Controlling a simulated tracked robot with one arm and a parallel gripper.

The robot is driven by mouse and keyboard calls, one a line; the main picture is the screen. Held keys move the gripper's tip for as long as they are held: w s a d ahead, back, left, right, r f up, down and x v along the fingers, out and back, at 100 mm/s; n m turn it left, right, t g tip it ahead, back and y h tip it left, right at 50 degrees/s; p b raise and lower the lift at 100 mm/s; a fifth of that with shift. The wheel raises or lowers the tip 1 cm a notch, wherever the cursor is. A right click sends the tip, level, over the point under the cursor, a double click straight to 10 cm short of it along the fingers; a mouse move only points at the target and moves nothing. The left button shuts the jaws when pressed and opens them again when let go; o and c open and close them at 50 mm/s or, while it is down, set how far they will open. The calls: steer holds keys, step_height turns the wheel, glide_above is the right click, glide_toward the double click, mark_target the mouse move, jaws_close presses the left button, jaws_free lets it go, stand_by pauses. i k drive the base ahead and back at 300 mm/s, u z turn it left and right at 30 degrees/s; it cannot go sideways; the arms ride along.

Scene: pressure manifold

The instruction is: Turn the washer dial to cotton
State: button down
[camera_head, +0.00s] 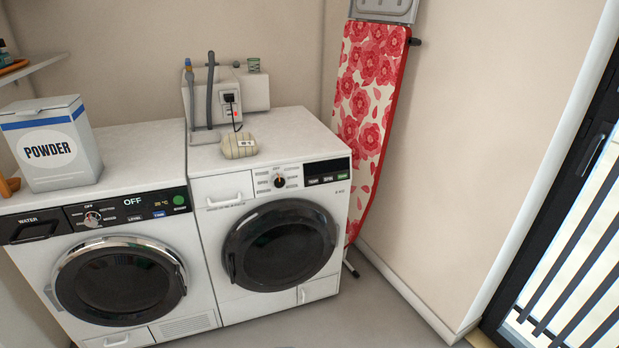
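Two white front-loading machines stand side by side. The right machine (225,188) has a dial (279,182) at the middle of its panel, with "OFF" printed above it and several small labels around it. The labels are too small to read surely. Small buttons that seem to read "TEMP" and "SPIN" suggest this is the washer. The left machine (195,297) has a drawer marked "WATER", its own dial (93,217) and a display reading "OFF". Both round doors are shut. My gripper is not in view.
A powder box (50,150) stands on the left machine. Floor in front is clear.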

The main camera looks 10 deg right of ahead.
mark_target(277, 181)
steer(key=u, duration=0.4)
steer(key=i, duration=1.1)
steer(key=z, duration=0.5)
